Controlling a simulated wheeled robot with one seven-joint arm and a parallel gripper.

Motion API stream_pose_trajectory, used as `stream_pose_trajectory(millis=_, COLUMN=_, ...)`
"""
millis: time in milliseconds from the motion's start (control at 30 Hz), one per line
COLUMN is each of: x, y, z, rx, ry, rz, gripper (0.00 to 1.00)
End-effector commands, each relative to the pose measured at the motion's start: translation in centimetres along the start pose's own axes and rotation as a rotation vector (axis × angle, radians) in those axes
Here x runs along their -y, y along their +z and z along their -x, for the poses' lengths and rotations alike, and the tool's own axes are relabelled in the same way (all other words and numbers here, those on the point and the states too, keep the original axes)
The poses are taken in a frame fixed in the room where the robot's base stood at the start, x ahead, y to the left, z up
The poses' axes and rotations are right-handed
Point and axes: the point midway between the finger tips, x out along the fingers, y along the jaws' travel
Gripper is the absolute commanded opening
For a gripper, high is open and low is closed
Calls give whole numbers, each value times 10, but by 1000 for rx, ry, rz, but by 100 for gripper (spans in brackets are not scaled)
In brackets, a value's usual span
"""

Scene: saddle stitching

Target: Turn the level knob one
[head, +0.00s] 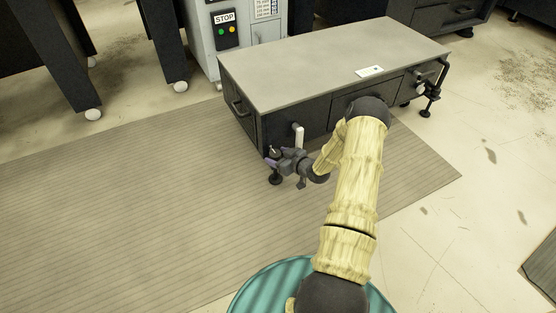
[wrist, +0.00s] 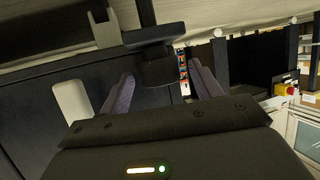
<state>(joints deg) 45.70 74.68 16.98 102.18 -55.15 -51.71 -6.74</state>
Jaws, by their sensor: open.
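The low dark cabinet (head: 330,65) with a grey top stands ahead of me. At its near left corner my gripper (head: 274,160) is low by a levelling foot (head: 275,179); the arm hides part of the front. In the wrist view my gripper (wrist: 162,78) is open, its two purplish-grey fingers apart. A dark round knob (wrist: 157,68) on a stem and bracket shows between the fingertips. I see no clear contact with either finger. A similar foot assembly (head: 430,92) is at the right corner.
A white upright piece (head: 299,136) is on the cabinet front beside my gripper; a pale one (wrist: 72,105) shows left of the fingers. A grey machine with a STOP panel (head: 227,30) stands behind. The striped mat (head: 120,210) at left is clear.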

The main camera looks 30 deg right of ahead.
Motion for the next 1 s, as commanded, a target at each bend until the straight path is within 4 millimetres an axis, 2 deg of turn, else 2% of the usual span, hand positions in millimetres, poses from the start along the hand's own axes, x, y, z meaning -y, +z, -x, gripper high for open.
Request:
stream_pose_trajectory(millis=300, x=0, y=-1, z=-3, rx=0, ry=0, rz=0, gripper=64)
stream_pose_trajectory(millis=533, x=0, y=-1, z=-2, rx=0, ry=0, rz=0, gripper=19)
stream_pose_trajectory(millis=1000, x=2, y=-2, z=-2, rx=1, ry=44, rz=-20, gripper=19)
